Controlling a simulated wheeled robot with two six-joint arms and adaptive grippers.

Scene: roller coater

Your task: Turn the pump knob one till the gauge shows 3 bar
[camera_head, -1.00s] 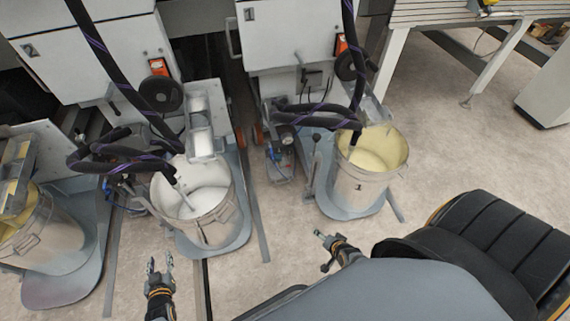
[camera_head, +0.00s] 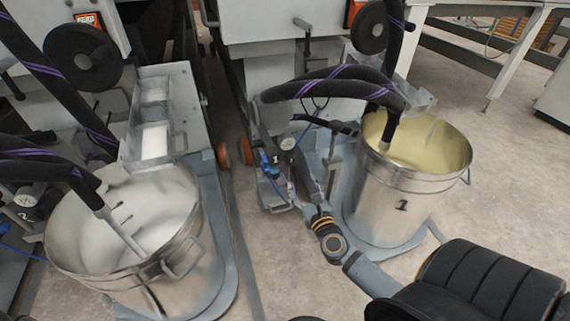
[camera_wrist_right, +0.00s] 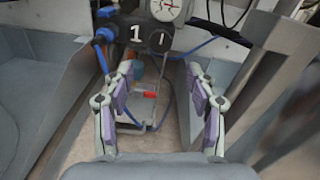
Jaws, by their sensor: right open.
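The pump marked 1 (camera_head: 275,160) stands left of the bucket labelled 1, with a small round gauge (camera_head: 288,143) on it. In the right wrist view the dark pump body (camera_wrist_right: 126,30) carries the white 1, and the pump knob (camera_wrist_right: 158,41) shows as a dark round face with a white mark. The white gauge (camera_wrist_right: 168,8) is above it, cut by the top edge; its reading is too small to tell. My right gripper (camera_wrist_right: 160,84) is open and empty, its fingers apart below and in front of the knob, not touching it. My left gripper is not in view.
Bucket 1 (camera_head: 398,205) with yellowish liquid stands right of my right arm. Another bucket (camera_head: 185,262) with white liquid is at left. Black hoses (camera_head: 325,88) hang above the pump. A grey post (camera_wrist_right: 265,75) stands close right of the gripper.

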